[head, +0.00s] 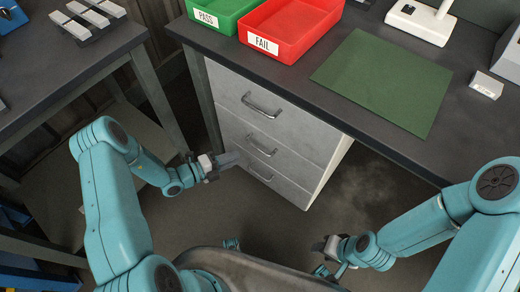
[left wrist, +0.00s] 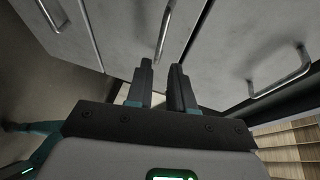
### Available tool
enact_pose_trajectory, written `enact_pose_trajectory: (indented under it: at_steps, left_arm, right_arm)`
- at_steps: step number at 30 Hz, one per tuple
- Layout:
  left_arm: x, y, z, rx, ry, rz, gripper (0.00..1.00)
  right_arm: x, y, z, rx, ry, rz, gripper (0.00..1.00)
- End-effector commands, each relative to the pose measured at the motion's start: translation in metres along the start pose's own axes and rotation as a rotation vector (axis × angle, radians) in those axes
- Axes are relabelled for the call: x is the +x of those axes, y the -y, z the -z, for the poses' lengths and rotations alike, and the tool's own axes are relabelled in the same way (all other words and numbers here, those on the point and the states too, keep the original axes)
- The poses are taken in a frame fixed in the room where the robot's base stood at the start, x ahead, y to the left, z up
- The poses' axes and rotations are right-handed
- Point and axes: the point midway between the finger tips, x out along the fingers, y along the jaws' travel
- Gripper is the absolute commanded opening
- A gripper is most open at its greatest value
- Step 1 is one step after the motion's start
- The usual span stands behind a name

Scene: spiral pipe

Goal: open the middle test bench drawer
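The test bench drawer unit has three light grey drawers, all closed flush. The middle drawer (head: 241,139) has a metal bar handle (head: 261,146). In the left wrist view the middle handle (left wrist: 164,32) lies just beyond my fingertips, in line with the gap between them. My left gripper (head: 232,160) is in front of the drawer unit, to the left of the middle handle. The left wrist view shows its two fingers (left wrist: 162,68) apart with nothing between them. My right gripper (head: 322,246) is low, away from the drawers; its fingers are too small to read.
The top handle (head: 262,105) and bottom handle (head: 260,174) are close to the middle one. The dark bench top (head: 465,135) overhangs the drawers and holds a green PASS tray (head: 222,10), a red FAIL tray (head: 292,30) and a green mat (head: 385,82). Floor before the drawers is clear.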

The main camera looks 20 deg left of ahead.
Motion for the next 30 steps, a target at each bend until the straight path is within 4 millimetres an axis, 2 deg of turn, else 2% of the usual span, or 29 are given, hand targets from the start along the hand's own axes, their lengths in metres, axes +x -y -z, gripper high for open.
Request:
enact_pose_trajectory:
  at_steps: [1,6,13,18,26,27,29,30]
  left_arm:
    - [0.014,-0.001,0.002,0.002,-0.005,0.001,0.22]
    - [0.055,-0.002,0.005,0.003,-0.005,-0.001,0.22]
    - [0.098,-0.002,0.005,0.004,-0.005,-0.001,0.22]
    - [0.111,0.000,0.004,0.005,-0.005,-0.002,0.22]
    - [0.113,0.000,0.002,0.003,-0.005,-0.002,0.22]
    - [0.113,0.000,0.002,0.003,-0.006,-0.002,0.19]
    - [0.113,0.000,0.001,0.003,-0.005,-0.002,0.00]
    - [0.113,0.000,0.001,0.003,-0.005,-0.002,0.00]
  right_arm:
    - [0.003,-0.001,0.000,0.000,0.000,0.000,0.43]
    - [0.007,-0.003,0.000,0.000,0.000,0.000,0.43]
    - [0.012,-0.004,0.000,0.000,0.000,0.000,0.43]
    - [0.013,-0.005,0.000,0.000,0.000,0.000,0.43]
    - [0.013,-0.005,0.000,0.000,0.000,0.000,0.43]
    - [0.013,-0.005,0.000,0.000,0.000,0.000,0.43]
    - [0.013,-0.005,0.000,0.000,0.000,0.000,0.43]
    - [0.013,-0.005,0.000,0.000,0.000,0.000,0.43]
